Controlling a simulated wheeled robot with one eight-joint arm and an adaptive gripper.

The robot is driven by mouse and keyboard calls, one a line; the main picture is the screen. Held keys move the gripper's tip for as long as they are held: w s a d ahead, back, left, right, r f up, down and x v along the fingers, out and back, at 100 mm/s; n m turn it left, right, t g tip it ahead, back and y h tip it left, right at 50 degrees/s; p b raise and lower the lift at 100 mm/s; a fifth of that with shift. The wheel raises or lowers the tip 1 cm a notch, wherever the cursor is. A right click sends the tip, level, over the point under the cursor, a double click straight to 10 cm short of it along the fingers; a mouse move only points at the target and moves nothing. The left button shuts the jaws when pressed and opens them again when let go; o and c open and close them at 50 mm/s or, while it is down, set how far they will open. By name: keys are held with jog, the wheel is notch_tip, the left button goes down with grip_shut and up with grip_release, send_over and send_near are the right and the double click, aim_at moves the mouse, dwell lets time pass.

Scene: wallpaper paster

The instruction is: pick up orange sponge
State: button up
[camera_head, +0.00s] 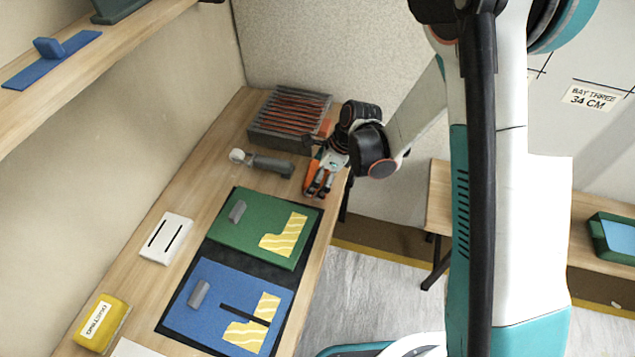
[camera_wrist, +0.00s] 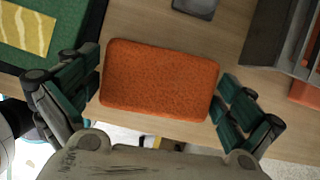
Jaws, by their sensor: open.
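The orange sponge (camera_wrist: 158,78) is a rounded block lying on the wooden table near its front edge. In the wrist view it sits between the two open fingers of my gripper (camera_wrist: 160,100), with its left end close to the left finger and its right end close to the right finger. I cannot tell if either finger touches it. In the head view my gripper (camera_head: 322,180) is low over the table's right edge, and the sponge (camera_head: 308,178) is partly hidden by it.
A grey rack with orange slats (camera_head: 290,118) stands behind my gripper. A grey-handled tool (camera_head: 262,163) lies to the left. A green board (camera_head: 250,225) and a blue board (camera_head: 215,300) lie nearer on a dark mat. A yellow block (camera_head: 101,323) and a white slotted plate (camera_head: 166,238) are at left.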

jog(key=shift+f, duration=0.15)
jog(key=shift+c, duration=0.2)
jog(key=c, duration=0.7)
jog(key=shift+o, duration=0.2)
notch_tip(320, 180, up, 20)
jog(key=p, duration=0.7)
jog(key=o, duration=0.4)
jog(key=c, duration=0.5)
